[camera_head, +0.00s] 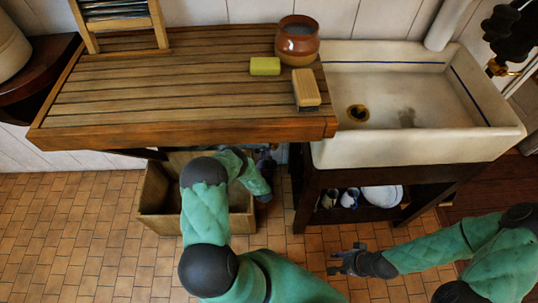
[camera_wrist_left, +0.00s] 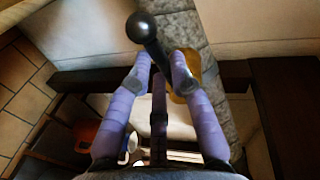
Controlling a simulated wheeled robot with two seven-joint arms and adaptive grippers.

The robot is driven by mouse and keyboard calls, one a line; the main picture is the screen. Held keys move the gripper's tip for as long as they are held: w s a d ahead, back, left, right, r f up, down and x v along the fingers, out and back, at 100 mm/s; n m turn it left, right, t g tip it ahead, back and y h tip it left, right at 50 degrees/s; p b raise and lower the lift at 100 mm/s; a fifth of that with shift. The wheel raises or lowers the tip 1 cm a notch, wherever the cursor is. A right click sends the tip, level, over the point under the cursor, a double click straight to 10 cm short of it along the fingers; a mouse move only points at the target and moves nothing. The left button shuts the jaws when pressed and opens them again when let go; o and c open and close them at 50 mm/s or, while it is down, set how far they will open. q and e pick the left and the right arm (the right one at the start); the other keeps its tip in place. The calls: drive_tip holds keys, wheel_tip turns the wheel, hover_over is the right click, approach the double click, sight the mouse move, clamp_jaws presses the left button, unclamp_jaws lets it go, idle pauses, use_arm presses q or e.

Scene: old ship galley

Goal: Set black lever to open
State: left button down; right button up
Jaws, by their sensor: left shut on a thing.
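The black lever (camera_wrist_left: 143,27) shows in the left wrist view as a dark shaft with a round ball knob, leaning toward the upper left. My left gripper (camera_wrist_left: 162,72) has its two fingers closed around the shaft just below the knob.
A wooden crate (camera_head: 158,222) stands on the floor behind my left arm. The slatted counter (camera_head: 160,90) holds a brown pot (camera_head: 297,42), a green sponge (camera_head: 264,66) and a brush (camera_head: 306,88). A white sink (camera_head: 420,150) adjoins it, with a shelf of dishes below.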

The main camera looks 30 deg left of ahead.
use_arm(q)
drive_tip(key=shift+r+m, duration=0.4)
drive_tip(key=shift+m, duration=0.4)
drive_tip(key=c, duration=1.1)
unclamp_jaws()
